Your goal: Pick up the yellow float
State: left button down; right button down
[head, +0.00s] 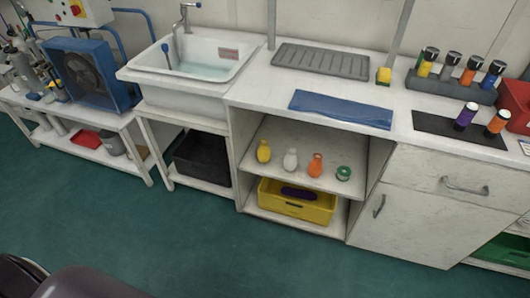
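A small yellow float (264,151), rounded with a narrower top, stands upright on the upper shelf (300,179) of the open cabinet under the counter. It is the leftmost in a row. To its right are a similar white float (290,160), an orange float (315,165) and a small green-marked round item (343,173). The yellow float is fully visible, and nothing touches it. Neither of my grippers is recognizable in this view.
A yellow crate (296,208) holding a dark purple item stands below the shelf. The counter above carries a blue cloth (341,109), a grey drain mat (323,60) and several bottles. A sink (197,56) stands left. The green floor (230,250) ahead is clear.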

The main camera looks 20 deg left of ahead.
aim_at(263, 151)
jog(key=j+z, duration=0.25)
jog(key=j, duration=0.55)
jog(key=j+z, duration=0.3)
jog(key=j, duration=0.55)
